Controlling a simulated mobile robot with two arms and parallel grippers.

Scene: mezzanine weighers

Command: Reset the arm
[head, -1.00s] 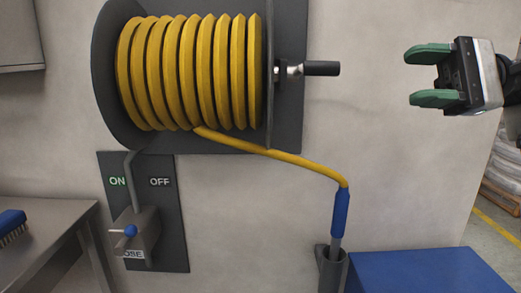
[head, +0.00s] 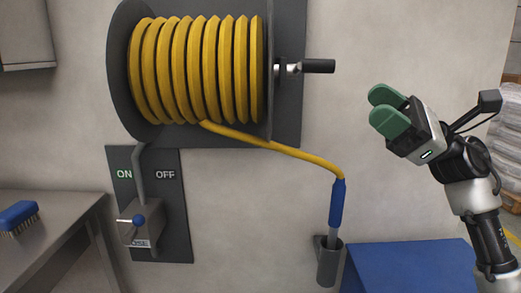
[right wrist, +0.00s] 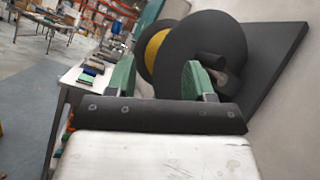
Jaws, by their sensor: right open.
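My right gripper (head: 388,110) has green fingers and hangs in the air to the right of the hose reel, empty. In the right wrist view its two green fingertips (right wrist: 158,75) stand wide apart with nothing between them. The hose reel carries a coiled yellow hose (head: 195,70) and has a crank with a black handle (head: 318,66) on its right side. The gripper is apart from the handle. The handle also shows in the right wrist view (right wrist: 210,62), close to the right finger. My left gripper is not in view.
The hose ends in a blue-gripped nozzle (head: 337,203) standing in a grey holder (head: 328,265). A blue box top (head: 410,265) is at lower right. A blue-knobbed valve (head: 138,221) sits below ON and OFF labels. A blue brush (head: 18,216) lies on a metal table (head: 65,220).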

